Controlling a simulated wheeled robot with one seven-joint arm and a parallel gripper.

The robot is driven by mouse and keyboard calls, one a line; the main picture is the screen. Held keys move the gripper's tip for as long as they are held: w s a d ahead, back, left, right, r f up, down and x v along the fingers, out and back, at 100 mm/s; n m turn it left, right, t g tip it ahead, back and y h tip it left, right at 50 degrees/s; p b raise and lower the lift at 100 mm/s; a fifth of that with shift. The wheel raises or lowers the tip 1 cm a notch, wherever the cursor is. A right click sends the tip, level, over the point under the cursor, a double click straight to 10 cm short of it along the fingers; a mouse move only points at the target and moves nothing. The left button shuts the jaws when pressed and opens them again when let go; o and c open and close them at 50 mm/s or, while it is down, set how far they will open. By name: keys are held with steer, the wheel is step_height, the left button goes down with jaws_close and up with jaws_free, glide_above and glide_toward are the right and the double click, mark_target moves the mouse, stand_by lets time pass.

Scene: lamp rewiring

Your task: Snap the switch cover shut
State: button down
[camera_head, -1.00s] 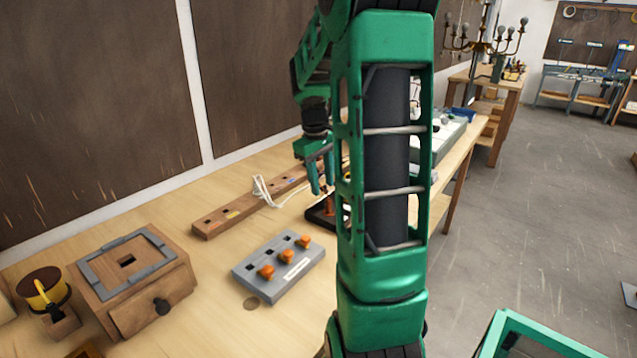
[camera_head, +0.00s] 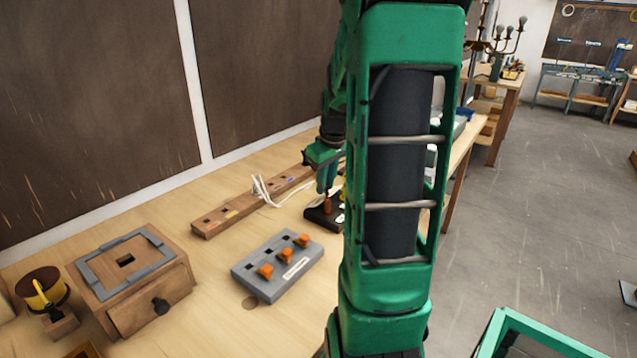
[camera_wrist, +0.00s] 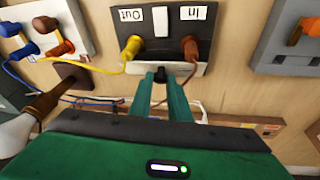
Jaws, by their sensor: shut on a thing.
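The switch box (camera_wrist: 146,50) is dark, with a light near edge and "In" and "Out" labels, upside down in the wrist view. A yellow plug (camera_wrist: 130,47) sits at "Out" and a brown plug (camera_wrist: 191,48) at "In", each with a wire. A small black tab (camera_wrist: 160,74), seemingly part of the switch cover, shows at the box's near edge. My gripper (camera_wrist: 162,80) is shut on this tab. In the head view, the switch box (camera_head: 318,217) is partly hidden by my arm, with my gripper (camera_head: 326,188) at it. How far the cover is closed cannot be told.
A grey board with orange plugs (camera_head: 278,263) lies in front on the bench. A wooden strip with white cord (camera_head: 225,213) lies behind. A wooden drawer box (camera_head: 140,285) and a yellow spool (camera_head: 42,288) stand at left. A pale bulb (camera_wrist: 15,132) is near my gripper.

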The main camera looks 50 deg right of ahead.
mark_target(329, 194)
steer(key=s+t, duration=0.1)
steer(key=t, duration=0.1)
steer(key=s+f+t, duration=0.1)
steer(key=shift+f+t, duration=0.1)
steer(key=shift+t, duration=0.3)
steer(key=shift+s+f+m+t, duration=0.3)
steer(key=shift+s+f+t, duration=0.05)
steer(key=shift+t, duration=0.65)
steer(key=c, duration=1.6)
jaws_free()
steer(key=shift+f, duration=0.1)
steer(key=shift+c, duration=0.2)
steer(key=shift+s+r, duration=0.15)
steer(key=shift+r, duration=0.15)
steer(key=v, duration=1)
steer(key=shift+s+d, duration=0.1)
